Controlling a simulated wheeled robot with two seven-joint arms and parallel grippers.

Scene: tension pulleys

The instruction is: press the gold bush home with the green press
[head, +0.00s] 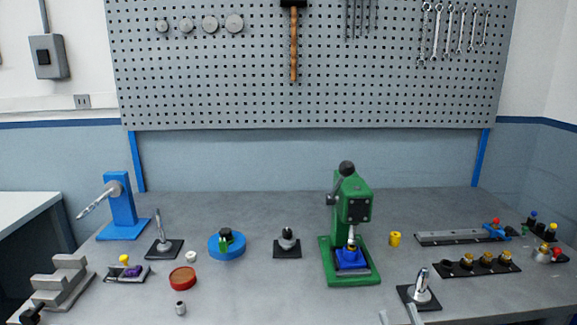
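The green press (354,200) stands right of the middle of the bench, with a black knob on top and a silver ram pointing down. A blue block (352,258) sits on its base under the ram. A small gold-coloured spot shows at the ram's lower end; I cannot tell whether it is the gold bush. A yellow hollow cylinder (395,239) stands on the bench just right of the press, apart from it. My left gripper is out of view.
A black rack (476,264) with several brass-topped parts and a grey rail (463,237) lie to the right. A blue dish (227,246) and red dish (182,278) are left; the front middle is clear.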

